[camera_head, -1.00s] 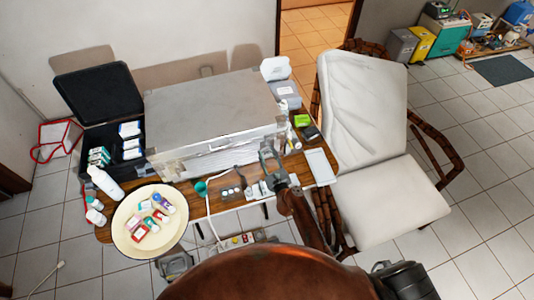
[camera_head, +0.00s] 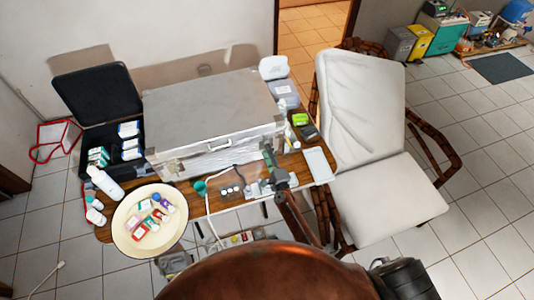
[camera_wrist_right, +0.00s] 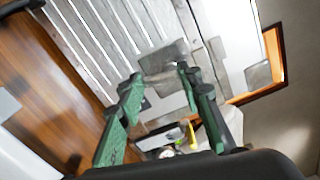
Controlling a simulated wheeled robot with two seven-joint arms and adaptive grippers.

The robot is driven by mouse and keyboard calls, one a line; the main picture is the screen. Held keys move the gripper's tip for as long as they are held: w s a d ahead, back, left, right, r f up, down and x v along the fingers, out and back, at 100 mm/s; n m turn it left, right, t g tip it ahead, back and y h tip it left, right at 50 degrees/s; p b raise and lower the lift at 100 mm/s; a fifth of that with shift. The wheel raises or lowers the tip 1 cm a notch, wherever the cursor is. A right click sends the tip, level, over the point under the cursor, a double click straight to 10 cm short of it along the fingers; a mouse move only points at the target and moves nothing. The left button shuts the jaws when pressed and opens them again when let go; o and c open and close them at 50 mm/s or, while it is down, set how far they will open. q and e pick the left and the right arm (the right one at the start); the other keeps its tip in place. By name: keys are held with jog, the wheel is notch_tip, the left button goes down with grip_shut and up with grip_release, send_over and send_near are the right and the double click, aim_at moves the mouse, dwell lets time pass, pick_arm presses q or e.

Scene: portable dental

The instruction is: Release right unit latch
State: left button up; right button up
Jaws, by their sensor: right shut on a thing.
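The silver metal case (camera_head: 208,105) stands closed on the wooden table, its light front face towards me with a carry handle (camera_head: 219,146). My right gripper (camera_head: 268,150) is at the right part of the case's front. In the right wrist view its green fingers (camera_wrist_right: 160,73) are on either side of the grey metal right latch (camera_wrist_right: 165,55), shut on it. The exact contact and the latch's position are hard to tell at this size. My left gripper is out of view.
A round cream tray (camera_head: 123,238) with small bottles and boxes is at the table's left front. An open black case (camera_head: 97,95) stands left of the silver case. A white-cushioned chair (camera_head: 365,110) is close on the right. Small items lie along the table's front edge.

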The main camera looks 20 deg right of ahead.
jog(key=shift+f+n, duration=0.1)
jog(key=shift+n, duration=1)
jog(key=o, duration=1.2)
jog(key=shift+d, duration=0.1)
jog(key=shift+c, duration=0.2)
jog(key=s, duration=1.2)
jog(key=shift+d, duration=0.2)
